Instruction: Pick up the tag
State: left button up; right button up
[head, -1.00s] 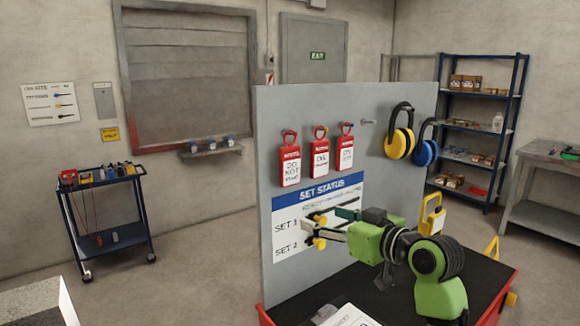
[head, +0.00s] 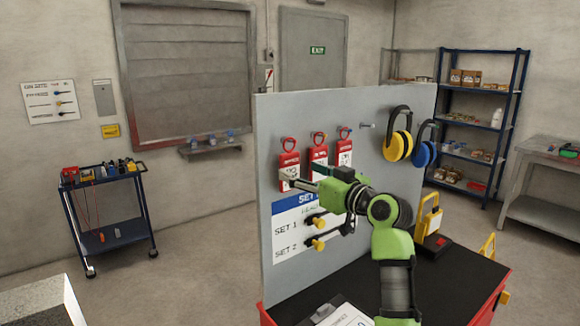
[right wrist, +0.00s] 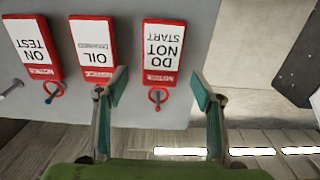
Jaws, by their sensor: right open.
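Three red-and-white tags hang on pegs on the grey board (head: 400,180). The left one (head: 289,159) reads DO NOT START; it also shows in the right wrist view (right wrist: 164,48). Beside it are the OIL tag (head: 319,152) and the ON TEST tag (head: 344,157). My right gripper (head: 299,179) is open and empty in front of the DO NOT START tag, partly covering its lower part. In the right wrist view, which is upside down, its fingers (right wrist: 162,88) appear either side of that tag's ring, with the left finger overlapping the OIL tag. My left gripper is not in view.
A bare peg (head: 367,125), yellow earmuffs (head: 399,146) and blue earmuffs (head: 426,153) are right of the tags. A SET STATUS panel (head: 283,254) with yellow-ended knobs is below them. A clipboard (head: 342,315) lies on the black cart top (head: 440,275).

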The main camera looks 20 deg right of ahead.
aim_at(291, 166)
jog(key=x, duration=0.1)
jog(key=p+x, duration=0.1)
jog(key=shift+w+a+r, duration=0.2)
jog(key=shift+w+r, duration=0.05)
jog(key=shift+w, duration=0.05)
jog(key=shift+w+a+f, duration=0.15)
jog(key=shift+w+a, duration=0.05)
jog(key=shift+w, duration=0.25)
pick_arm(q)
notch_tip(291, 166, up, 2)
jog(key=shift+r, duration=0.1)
pick_arm(e)
jog(key=shift+d, duration=0.1)
jog(key=c, duration=1.1)
